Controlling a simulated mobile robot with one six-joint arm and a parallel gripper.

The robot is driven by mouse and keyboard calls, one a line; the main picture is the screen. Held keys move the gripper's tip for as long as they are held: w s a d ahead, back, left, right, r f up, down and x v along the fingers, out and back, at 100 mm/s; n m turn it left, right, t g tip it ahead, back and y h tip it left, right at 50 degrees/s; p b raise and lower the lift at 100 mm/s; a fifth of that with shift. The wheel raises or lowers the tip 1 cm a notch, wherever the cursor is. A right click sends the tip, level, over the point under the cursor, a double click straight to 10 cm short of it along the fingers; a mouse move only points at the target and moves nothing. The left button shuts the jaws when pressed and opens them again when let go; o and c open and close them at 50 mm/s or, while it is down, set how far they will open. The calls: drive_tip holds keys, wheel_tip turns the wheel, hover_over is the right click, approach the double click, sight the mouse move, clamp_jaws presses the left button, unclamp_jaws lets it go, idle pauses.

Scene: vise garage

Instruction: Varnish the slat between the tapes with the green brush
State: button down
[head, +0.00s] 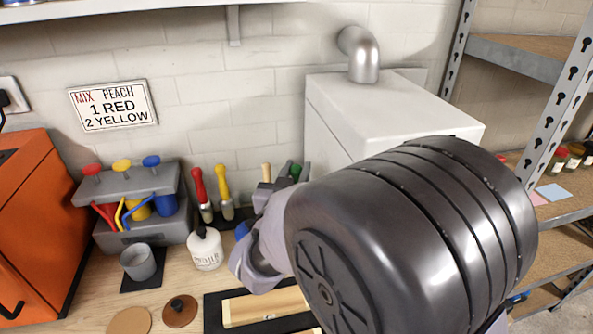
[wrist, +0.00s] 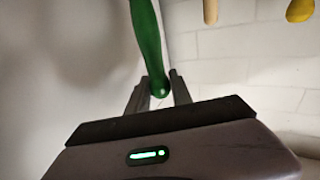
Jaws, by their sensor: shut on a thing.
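My gripper (head: 294,176) is shut on the green brush (head: 295,171), at the back of the bench near the wall. In the wrist view the green handle (wrist: 148,40) stands between the fingertips (wrist: 159,91); the bristle end is hidden. The pale wooden slat (head: 250,308) lies in a dark tray (head: 213,312) at the bottom of the head view, below and in front of my gripper. My arm covers part of the slat's right side. I cannot make out the tapes clearly.
Red (head: 199,188) and yellow (head: 223,190) brushes and a pale-handled one (head: 266,172) stand left of my gripper. A white primer bottle (head: 205,250), grey cup (head: 138,262) and paint dispenser (head: 140,205) are further left. A white cabinet (head: 340,120) stands close on the right.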

drive_tip(key=shift+f+b, duration=0.65)
drive_tip(key=shift+b, duration=0.25)
idle(1.7)
